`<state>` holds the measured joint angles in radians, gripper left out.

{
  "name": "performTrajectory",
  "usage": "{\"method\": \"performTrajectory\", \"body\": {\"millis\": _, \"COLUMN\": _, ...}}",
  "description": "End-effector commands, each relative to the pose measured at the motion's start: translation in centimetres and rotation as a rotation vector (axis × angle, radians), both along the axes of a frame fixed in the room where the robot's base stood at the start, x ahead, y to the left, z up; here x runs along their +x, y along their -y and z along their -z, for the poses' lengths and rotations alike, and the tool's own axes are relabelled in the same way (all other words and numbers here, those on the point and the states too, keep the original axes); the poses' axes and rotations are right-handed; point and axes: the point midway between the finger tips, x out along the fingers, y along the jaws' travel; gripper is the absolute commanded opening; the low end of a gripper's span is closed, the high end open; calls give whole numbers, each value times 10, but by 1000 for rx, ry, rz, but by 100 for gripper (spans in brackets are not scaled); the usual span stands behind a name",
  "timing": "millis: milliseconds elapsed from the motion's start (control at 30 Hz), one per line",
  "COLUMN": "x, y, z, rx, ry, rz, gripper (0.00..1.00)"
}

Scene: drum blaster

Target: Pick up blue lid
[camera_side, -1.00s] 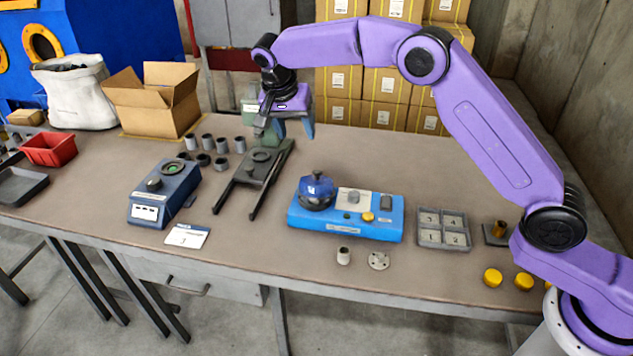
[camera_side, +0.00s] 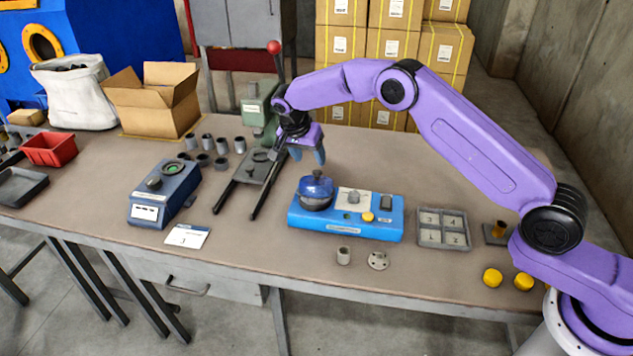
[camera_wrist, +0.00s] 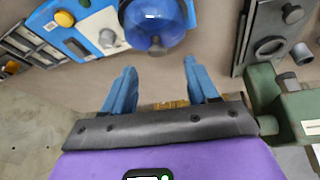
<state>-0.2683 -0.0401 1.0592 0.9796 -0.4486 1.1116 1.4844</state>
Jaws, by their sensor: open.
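The blue lid (camera_side: 316,184) is a shiny dark blue dome with a small knob on top. It sits on the left end of the light blue machine (camera_side: 345,222). In the wrist view the lid (camera_wrist: 152,22) shows at the top, beyond the fingertips. My gripper (camera_side: 308,157) has blue fingers and points down, above the table and behind the lid, apart from it. In the wrist view my gripper (camera_wrist: 160,78) is open, with nothing between its fingers.
A green press (camera_side: 257,112) with a red-knobbed lever stands just left of my gripper. A dark blue device (camera_side: 164,196) and several grey cylinders (camera_side: 222,145) are further left. A grey numbered tray (camera_side: 443,229) is right of the machine. The table behind the machine is clear.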

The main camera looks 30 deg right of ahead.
Motion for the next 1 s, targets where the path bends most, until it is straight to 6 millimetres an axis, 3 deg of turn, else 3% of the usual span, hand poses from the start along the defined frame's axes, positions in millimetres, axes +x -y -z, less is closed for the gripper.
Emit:
{"method": "performTrajectory", "body": {"millis": 267, "x": 1, "y": 6, "z": 14, "rx": 0, "ry": -1, "rz": 0, "gripper": 59}}
{"method": "performTrajectory", "body": {"millis": 600, "x": 4, "y": 22, "z": 54, "rx": 0, "ry": -2, "rz": 0, "gripper": 59}}
{"method": "performTrajectory", "body": {"millis": 867, "x": 5, "y": 23, "z": 57, "rx": 1, "ry": 1, "rz": 0, "gripper": 59}}
{"method": "performTrajectory", "body": {"millis": 1000, "x": 5, "y": 23, "z": 57, "rx": 0, "ry": 0, "rz": 0, "gripper": 16}}
